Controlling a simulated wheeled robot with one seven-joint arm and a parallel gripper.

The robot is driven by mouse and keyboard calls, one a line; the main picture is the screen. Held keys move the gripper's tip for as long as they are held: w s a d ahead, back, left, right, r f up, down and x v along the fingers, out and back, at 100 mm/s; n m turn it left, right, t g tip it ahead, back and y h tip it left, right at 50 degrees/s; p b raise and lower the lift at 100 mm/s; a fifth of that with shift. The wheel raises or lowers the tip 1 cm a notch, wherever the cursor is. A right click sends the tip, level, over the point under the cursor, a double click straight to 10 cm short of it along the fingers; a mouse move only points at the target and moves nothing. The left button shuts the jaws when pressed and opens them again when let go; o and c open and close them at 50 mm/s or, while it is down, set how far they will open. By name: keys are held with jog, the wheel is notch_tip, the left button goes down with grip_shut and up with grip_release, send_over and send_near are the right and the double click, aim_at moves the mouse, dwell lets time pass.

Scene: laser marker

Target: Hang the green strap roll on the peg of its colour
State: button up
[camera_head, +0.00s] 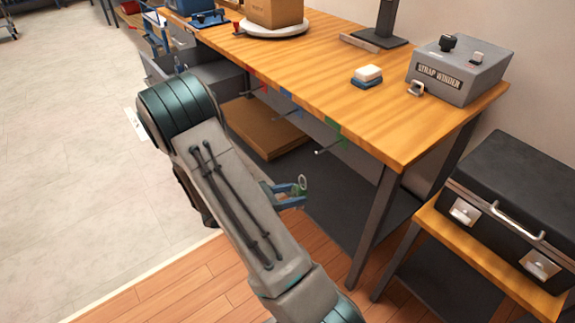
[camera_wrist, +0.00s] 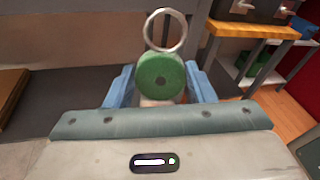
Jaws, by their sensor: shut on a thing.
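My gripper (camera_head: 300,190) is below and in front of the workbench edge in the head view. Its blue fingers are shut on the green strap roll (camera_wrist: 160,77), which sits between them in the wrist view. A metal ring (camera_wrist: 166,30) stands up above the roll; it also shows in the head view (camera_head: 303,181). The green-marked peg (camera_head: 328,149) sticks out from the bench's front edge under a green patch (camera_head: 333,125). It is up and to the right of my gripper, apart from the roll. The roll itself is mostly hidden in the head view.
A blue patch (camera_head: 285,92) and a red patch (camera_head: 248,70) mark other pegs further left along the edge. A table leg (camera_head: 374,230) stands right of my gripper. A black case (camera_head: 515,195) rests on a low stand. A cardboard piece (camera_head: 262,130) lies under the bench.

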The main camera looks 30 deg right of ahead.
jog(key=w+d+r+n+t+h, duration=0.2)
jog(key=w+d+n+t, duration=0.1)
jog(key=d, duration=0.8)
jog(key=shift+r+t, duration=0.15)
jog(key=shift+t, duration=0.55)
dwell(0.6)
dwell(0.6)
jog(key=o, duration=1.2)
jog(key=shift+a, duration=0.15)
jog(key=a, duration=0.9)
jog(key=s+a, duration=0.1)
jog(key=a, duration=0.3)
jog(key=shift+s+a+p, duration=0.1)
jog(key=shift+a+p, duration=0.25)
jog(key=shift+p, duration=0.05)
